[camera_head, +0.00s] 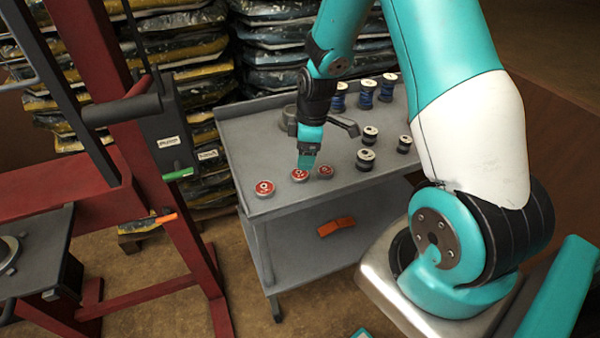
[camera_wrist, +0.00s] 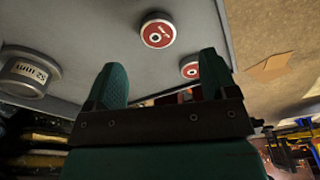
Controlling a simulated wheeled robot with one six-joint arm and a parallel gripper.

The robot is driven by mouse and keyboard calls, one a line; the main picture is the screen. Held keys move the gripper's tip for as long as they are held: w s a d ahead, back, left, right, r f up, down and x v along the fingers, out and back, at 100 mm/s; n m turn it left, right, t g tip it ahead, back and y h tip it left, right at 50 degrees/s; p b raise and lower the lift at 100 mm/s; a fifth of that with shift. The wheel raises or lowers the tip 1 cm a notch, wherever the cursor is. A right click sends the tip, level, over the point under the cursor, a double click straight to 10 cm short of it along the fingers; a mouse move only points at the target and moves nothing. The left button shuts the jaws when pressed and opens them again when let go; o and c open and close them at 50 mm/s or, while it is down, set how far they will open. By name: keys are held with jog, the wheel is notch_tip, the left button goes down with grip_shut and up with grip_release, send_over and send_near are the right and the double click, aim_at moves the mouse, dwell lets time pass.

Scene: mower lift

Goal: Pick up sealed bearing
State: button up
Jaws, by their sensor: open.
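Three round discs with red faces and metal rims, which look like sealed bearings, lie on the grey cart top: a left one (camera_head: 265,188), a middle one (camera_head: 299,176) and a right one (camera_head: 325,171). My gripper (camera_head: 306,163) points down just over the middle disc and partly overlaps it. In the wrist view my gripper (camera_wrist: 160,80) is open and empty. One red disc (camera_wrist: 158,32) lies beyond the fingertips, between their lines. Another red disc (camera_wrist: 190,68) shows beside the right finger, partly hidden by it. The third cannot be made out there.
The cart (camera_head: 232,130) also carries black cylinders with pale tops (camera_head: 365,159) and blue spools (camera_head: 366,95). A grey cylinder marked 52 mm (camera_wrist: 30,73) stands near the left finger in the wrist view. A red lift frame (camera_head: 165,190) stands left of the cart.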

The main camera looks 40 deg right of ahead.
aim_at(300, 173)
jog(key=shift+w+a+f+p, duration=0.2)
jog(key=shift+f+p, duration=0.1)
jog(key=shift+f, duration=0.9)
jog(key=shift+w+a+f+p, duration=0.15)
jog(key=shift+f+p, duration=0.1)
jog(key=shift+f, duration=0.9)
jog(key=shift+w+a+f+p, duration=0.1)
jog(key=shift+w+f+p, duration=0.15)
jog(key=shift+f, duration=0.95)
jog(key=shift+s, duration=0.1)
jog(key=c, duration=1.1)
